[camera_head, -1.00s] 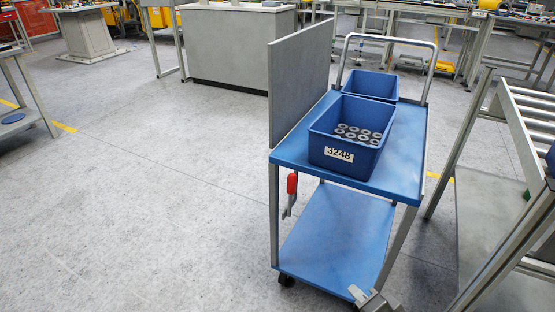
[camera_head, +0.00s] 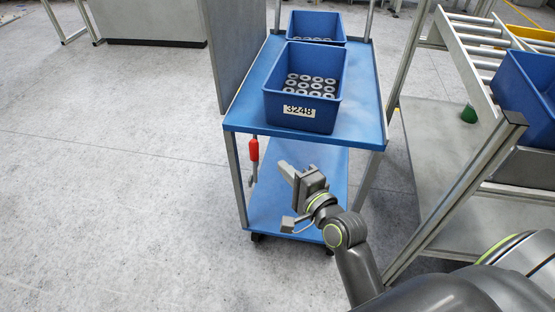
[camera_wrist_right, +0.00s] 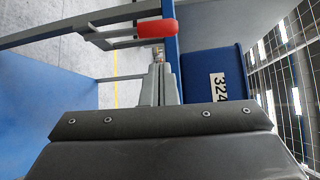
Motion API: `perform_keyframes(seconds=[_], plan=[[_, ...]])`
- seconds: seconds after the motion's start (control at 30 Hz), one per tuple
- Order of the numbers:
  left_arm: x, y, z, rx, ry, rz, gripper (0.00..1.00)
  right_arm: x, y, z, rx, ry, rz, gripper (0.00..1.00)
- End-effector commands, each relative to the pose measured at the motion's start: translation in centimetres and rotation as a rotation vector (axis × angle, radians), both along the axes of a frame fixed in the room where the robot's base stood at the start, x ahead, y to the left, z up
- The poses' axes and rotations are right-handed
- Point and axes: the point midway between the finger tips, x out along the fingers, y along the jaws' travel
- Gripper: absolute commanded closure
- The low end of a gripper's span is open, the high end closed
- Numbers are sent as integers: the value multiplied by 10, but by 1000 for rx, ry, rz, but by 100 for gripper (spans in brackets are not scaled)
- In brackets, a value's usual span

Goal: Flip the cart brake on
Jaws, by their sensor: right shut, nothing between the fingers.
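The blue two-shelf cart (camera_head: 246,112) stands ahead of me. Its brake lever has a red handle (camera_head: 254,150) and hangs at the cart's left front leg, below the top shelf. The red handle also shows in the right wrist view (camera_wrist_right: 156,28), beyond the fingertips. My right gripper (camera_head: 285,168) is shut and empty. It is in front of the cart, below the top shelf's edge, to the right of the red handle and apart from it. In the right wrist view its closed fingers (camera_wrist_right: 160,78) point toward the handle's side. My left gripper is out of view.
A blue bin marked 3248 (camera_head: 304,120) holding several metal rings sits on the top shelf, with another blue bin (camera_head: 316,24) behind it. A grey panel (camera_head: 226,50) rises at the cart's left. A roller rack (camera_head: 480,160) stands close on the right. Floor at left is clear.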

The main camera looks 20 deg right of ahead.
Motion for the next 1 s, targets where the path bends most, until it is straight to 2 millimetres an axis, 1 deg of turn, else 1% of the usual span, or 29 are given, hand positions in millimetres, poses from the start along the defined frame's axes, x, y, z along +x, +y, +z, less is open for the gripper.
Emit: perform_keyframes(seconds=[0.3, 0.5, 0.7, 1.0], plan=[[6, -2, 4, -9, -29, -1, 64, 53, 9, -5, -3, -2, 1, 100], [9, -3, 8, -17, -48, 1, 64, 78, 14, -6, -3, -1, 0, 100], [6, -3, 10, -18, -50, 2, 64, 88, 15, -7, -2, 0, -1, 100], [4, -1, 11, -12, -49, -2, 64, 88, 15, -7, -2, 0, -2, 100]])
